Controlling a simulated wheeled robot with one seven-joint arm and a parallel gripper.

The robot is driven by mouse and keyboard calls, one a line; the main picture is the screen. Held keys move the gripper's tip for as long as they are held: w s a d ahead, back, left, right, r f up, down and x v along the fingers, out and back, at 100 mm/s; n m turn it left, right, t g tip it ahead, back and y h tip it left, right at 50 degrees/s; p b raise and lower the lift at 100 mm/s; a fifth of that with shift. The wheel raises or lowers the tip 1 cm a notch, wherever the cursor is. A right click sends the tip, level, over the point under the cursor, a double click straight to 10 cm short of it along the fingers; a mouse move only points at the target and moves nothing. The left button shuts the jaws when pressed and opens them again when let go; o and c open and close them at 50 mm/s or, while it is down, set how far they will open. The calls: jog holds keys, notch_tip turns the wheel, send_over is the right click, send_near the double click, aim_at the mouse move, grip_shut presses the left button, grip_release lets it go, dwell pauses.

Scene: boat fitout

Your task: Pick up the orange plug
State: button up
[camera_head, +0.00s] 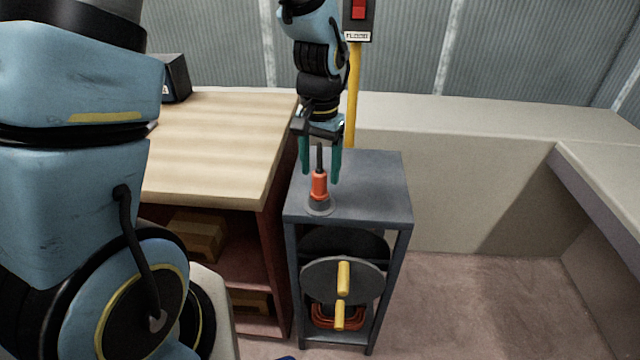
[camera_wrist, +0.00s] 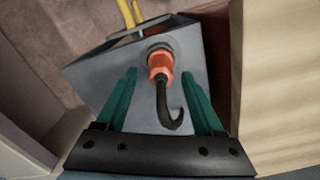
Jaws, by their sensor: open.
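The orange plug (camera_head: 319,186) stands upright on a round grey base on top of the grey metal stand (camera_head: 375,180), near its front left edge. A dark cable stub rises from the plug's top. In the wrist view the plug (camera_wrist: 160,65) lies beyond the fingertips, with its hooked black cable (camera_wrist: 165,105) reaching back between the fingers. My gripper (camera_head: 321,180) points down over the stand with its green fingers apart. In the head view the plug stands in front of or between the fingers; its exact depth is unclear. The fingers (camera_wrist: 160,75) do not visibly touch it.
A wooden-topped bench (camera_head: 215,140) stands close on the left, its top near the stand's height. A cable reel (camera_head: 343,280) with yellow handles sits inside the stand. A yellow pole (camera_head: 353,95) with a red switch box (camera_head: 358,15) rises behind. Floor on the right is clear.

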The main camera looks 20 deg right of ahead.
aim_at(319, 187)
jog(key=shift+a+f, duration=0.1)
jog(key=shift+f, duration=1.4)
grip_shut()
